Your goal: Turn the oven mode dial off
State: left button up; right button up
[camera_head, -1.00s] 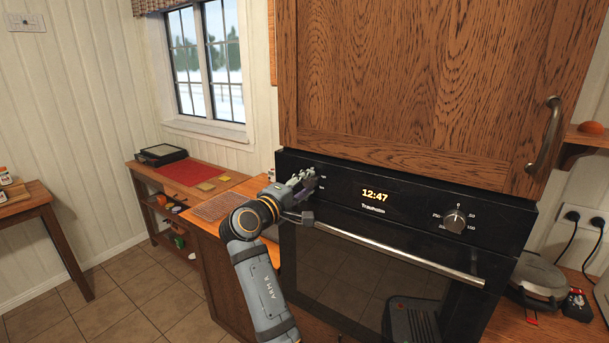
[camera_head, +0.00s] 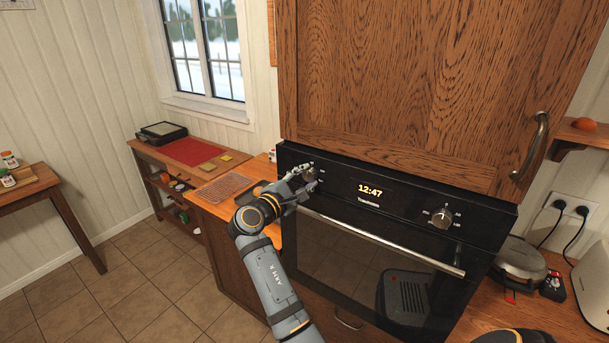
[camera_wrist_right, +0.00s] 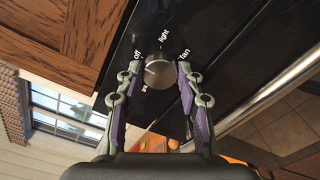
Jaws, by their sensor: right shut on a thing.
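The oven mode dial (camera_wrist_right: 160,71) is a round silver knob on the black oven panel, marked "off", "light", "fan" and a partly readable fourth label. A pale mark on its face points to the left in the wrist view, near "off" and the fourth label; the exact setting is hard to tell. My right gripper (camera_wrist_right: 160,80) is shut on the dial, one purple-padded finger on each side. In the head view my right gripper (camera_head: 307,182) is at the left end of the oven panel (camera_head: 335,192), partly covering the dial. My left gripper is not in view.
A second dial (camera_head: 442,216) sits right of the clock display (camera_head: 370,191). The oven handle (camera_head: 380,243) runs just below the panel. A wooden cabinet (camera_head: 400,90) stands above. A counter with a wire rack (camera_head: 224,187) lies to the left; a waffle iron (camera_head: 520,258) is at right.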

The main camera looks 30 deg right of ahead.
jog(key=shift+r, duration=0.15)
jog(key=o, duration=1.2)
jog(key=shift+d, duration=0.1)
